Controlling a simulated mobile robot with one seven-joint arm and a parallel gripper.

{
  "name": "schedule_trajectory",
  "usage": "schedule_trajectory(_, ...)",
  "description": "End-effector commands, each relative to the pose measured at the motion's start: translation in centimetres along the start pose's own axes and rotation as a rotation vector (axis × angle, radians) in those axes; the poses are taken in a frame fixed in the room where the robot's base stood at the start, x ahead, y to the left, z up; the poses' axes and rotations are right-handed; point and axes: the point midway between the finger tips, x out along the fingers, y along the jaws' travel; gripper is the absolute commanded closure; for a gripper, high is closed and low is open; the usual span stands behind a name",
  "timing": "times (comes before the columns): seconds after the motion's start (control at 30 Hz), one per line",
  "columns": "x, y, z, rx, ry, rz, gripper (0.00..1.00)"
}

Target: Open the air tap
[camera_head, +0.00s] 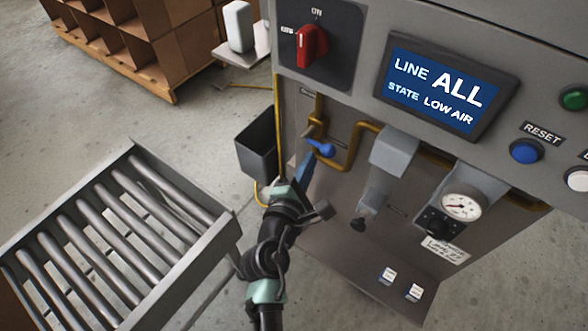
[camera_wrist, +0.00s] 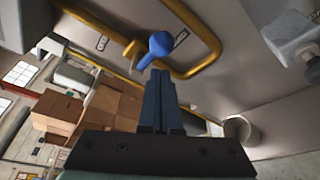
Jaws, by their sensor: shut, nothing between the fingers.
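The air tap has a blue lever handle (camera_head: 321,148) on a yellow pipe on the machine's front, below the red switch. In the wrist view the blue handle (camera_wrist: 158,45) shows its rounded end straight ahead of the fingertips. My gripper (camera_head: 306,162) reaches up from below, and its fingers are shut with nothing between them. In the wrist view my gripper (camera_wrist: 159,74) has its tips just below the handle; I cannot tell whether they touch it. The yellow pipe (camera_wrist: 188,73) bends around to the right of the handle.
A screen (camera_head: 440,88) reads "LINE ALL, STATE LOW AIR". A red rotary switch (camera_head: 312,45) sits above the tap. A dark bin (camera_head: 258,142) hangs to its left. A pressure gauge (camera_head: 461,206) is at right. A roller conveyor (camera_head: 110,235) stands at lower left.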

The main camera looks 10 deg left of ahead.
Motion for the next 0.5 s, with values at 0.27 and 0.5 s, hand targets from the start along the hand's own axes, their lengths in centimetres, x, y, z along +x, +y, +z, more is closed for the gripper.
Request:
schedule_trajectory(0.27, 0.17, -0.03, 0.84, 0.000, -0.001, 0.000, 1.00)
schedule_trajectory(0.5, 0.15, 0.01, 0.82, -0.002, -0.001, 0.000, 1.00)
